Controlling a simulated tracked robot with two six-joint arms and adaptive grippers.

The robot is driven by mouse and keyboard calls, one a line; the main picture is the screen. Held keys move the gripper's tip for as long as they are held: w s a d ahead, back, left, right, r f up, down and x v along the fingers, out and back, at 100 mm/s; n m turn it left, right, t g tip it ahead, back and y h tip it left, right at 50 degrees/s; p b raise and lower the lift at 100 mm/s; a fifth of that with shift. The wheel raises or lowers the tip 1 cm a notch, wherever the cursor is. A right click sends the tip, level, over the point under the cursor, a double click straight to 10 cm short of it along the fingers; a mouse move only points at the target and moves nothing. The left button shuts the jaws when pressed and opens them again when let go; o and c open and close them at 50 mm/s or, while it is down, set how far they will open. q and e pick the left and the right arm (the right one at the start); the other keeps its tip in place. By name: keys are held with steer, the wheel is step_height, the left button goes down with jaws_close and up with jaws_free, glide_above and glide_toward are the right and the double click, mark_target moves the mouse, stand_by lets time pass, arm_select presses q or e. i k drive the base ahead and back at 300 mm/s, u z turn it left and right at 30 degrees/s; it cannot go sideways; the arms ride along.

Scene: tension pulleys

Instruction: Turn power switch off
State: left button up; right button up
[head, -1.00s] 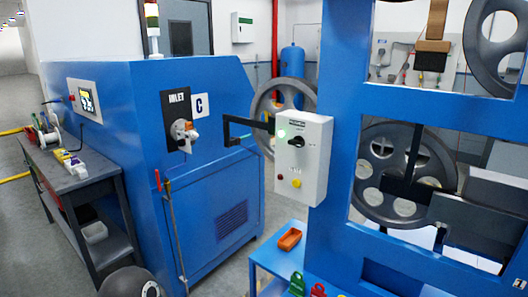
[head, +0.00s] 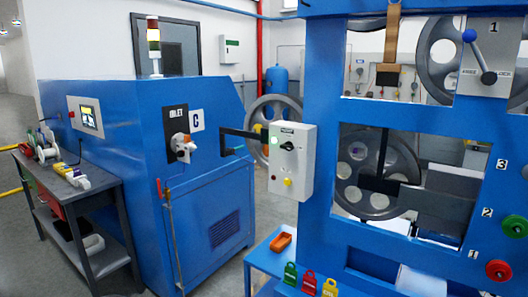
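The power switch is a black rotary knob (head: 287,146) on the front of a light grey control box (head: 305,165), mounted at the left edge of the blue frame. A lit green lamp (head: 273,142) sits left of the knob. A red button and a yellow button (head: 288,182) are lower on the box. The knob's exact angle is too small to tell. Neither of my grippers shows in the head view.
A blue cabinet (head: 215,235) marked C with an inlet valve (head: 183,148) stands left. A grey workbench (head: 85,190) is beside it. A blue table (head: 262,262) with an orange tray (head: 281,242) and coloured lockout tags (head: 309,282) is below the box. The blue pulley frame (head: 322,225) fills the right.

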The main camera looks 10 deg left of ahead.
mark_target(288, 146)
steer(key=z, duration=0.15)
steer(key=i, duration=0.9)
steer(key=u, duration=0.1)
